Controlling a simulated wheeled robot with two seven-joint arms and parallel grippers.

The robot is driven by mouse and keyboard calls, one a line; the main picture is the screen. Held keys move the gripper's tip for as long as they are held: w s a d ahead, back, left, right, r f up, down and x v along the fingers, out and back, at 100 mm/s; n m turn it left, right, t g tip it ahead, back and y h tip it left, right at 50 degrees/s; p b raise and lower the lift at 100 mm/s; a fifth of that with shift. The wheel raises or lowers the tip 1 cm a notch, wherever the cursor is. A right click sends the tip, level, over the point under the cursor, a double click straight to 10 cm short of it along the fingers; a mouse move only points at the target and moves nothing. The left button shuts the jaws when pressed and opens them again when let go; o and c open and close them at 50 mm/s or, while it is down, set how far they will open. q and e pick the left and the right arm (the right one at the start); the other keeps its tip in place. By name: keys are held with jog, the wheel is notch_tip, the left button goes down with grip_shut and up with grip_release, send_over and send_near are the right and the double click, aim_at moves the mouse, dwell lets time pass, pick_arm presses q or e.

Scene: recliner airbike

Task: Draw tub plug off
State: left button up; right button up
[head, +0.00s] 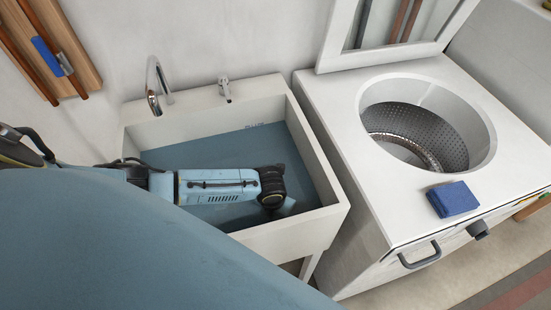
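The tub (322,226) is a white basin with a blue-grey surface inside that looks like water. The tub plug is not visible. My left arm reaches in from the left over the tub, and its wrist bends down at the tub's right side. The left gripper's fingers are hidden below the wrist, so I cannot see whether they touch anything. My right gripper is out of view.
A curved metal faucet (152,87) and a small tap (225,89) stand at the tub's back edge. A white washer (345,120) with an open drum (420,137) stands close on the right.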

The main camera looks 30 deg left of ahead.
pick_arm(q)
jog(key=shift+c, duration=0.3)
grip_shut()
jog(key=shift+r+p, duration=0.7)
jog(key=shift+p, duration=0.15)
dwell(0.5)
jog(key=shift+r+p, duration=1.05)
jog(key=shift+p, duration=0.05)
